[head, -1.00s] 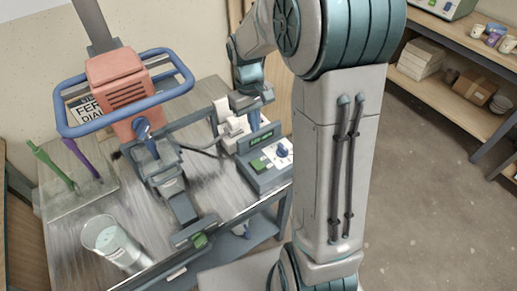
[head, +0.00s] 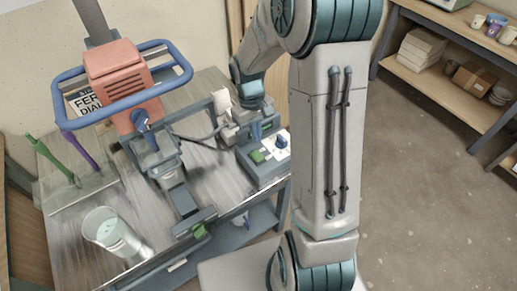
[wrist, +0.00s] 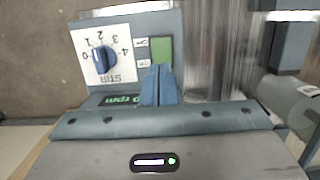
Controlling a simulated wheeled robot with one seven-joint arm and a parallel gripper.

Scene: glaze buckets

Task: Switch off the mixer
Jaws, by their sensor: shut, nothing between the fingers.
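The mixer (head: 120,78) has an orange-red motor housing with a blue loop handle around it. Its grey control box (head: 264,170) sits at the table's right side. In the wrist view the box shows a green switch (wrist: 161,49), a blue knob (wrist: 103,59) on a white STIR dial marked 0 to 4, and a green rpm display (wrist: 120,100), partly hidden. My gripper (wrist: 160,84) is shut and empty, its blue fingertips just beside the green switch. I cannot tell if they touch it.
The mixer's stand and a cable lie left of the control box. Shelves (head: 440,80) stand at the right, across open floor.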

